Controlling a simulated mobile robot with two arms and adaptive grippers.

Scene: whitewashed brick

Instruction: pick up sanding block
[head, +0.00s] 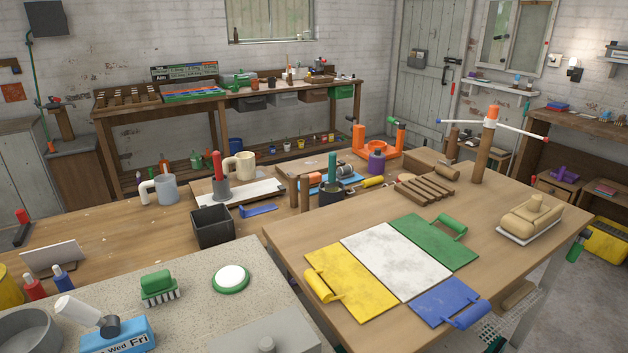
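A tan block with a rounded raised grip and a pale sheet under it, which looks like the sanding block (530,218), lies on the right part of the near wooden table (385,222). It is close to the table's right edge, with nothing touching its top. Neither of my grippers shows in the head view.
Yellow (350,284), white (396,261) and green (432,238) panels lie left of the block; a blue one (440,302) lies nearer. A slatted wooden piece (427,189) and an upright post (483,150) stand behind it. Bare tabletop surrounds the block.

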